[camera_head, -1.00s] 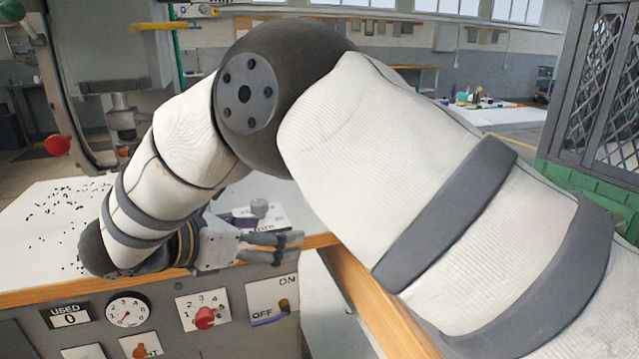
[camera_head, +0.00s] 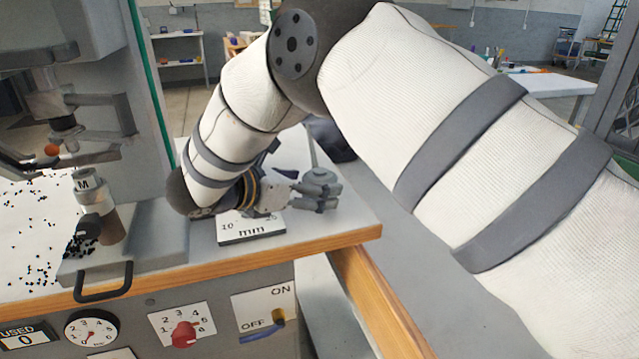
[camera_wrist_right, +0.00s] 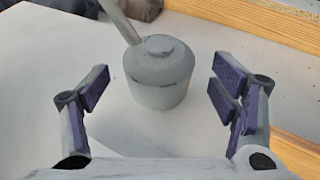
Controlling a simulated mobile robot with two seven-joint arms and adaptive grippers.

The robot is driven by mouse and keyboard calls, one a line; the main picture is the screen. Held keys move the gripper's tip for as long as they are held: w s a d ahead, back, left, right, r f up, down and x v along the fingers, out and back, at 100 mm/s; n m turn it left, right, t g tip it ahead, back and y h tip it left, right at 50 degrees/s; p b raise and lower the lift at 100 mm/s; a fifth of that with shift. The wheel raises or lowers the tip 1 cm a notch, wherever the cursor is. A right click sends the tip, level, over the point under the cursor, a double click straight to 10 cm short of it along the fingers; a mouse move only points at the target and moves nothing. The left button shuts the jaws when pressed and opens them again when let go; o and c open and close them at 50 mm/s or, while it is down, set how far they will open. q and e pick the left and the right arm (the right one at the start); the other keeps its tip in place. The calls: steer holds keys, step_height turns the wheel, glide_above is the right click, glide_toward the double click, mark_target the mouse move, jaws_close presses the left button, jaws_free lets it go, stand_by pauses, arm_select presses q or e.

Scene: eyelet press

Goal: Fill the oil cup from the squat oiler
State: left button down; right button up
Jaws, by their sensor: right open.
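The squat oiler (camera_wrist_right: 160,75) is a low grey round can with a domed top and a thin slanting spout. It stands upright on the table and shows partly behind my right gripper in the head view (camera_head: 321,173). My right gripper (camera_wrist_right: 160,92) is open, with one finger on each side of the oiler and visible gaps between. In the head view the right gripper (camera_head: 322,196) is low over the table near its right corner. I cannot pick out the oil cup for certain. My left gripper is not in view.
A white block marked "mm" (camera_head: 250,234) lies left of the right gripper. A grey fixture with a cylinder marked "M" (camera_head: 90,186) and a black handle (camera_head: 103,287) stands further left. The wooden table edge (camera_head: 230,258) runs along the front, above dials and switches.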

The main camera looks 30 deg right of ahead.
steer(key=x, duration=0.3)
steer(key=shift+w+d+f, duration=0.1)
steer(key=shift+w+d, duration=0.05)
steer(key=shift+d, duration=0.15)
steer(key=c, duration=1.4)
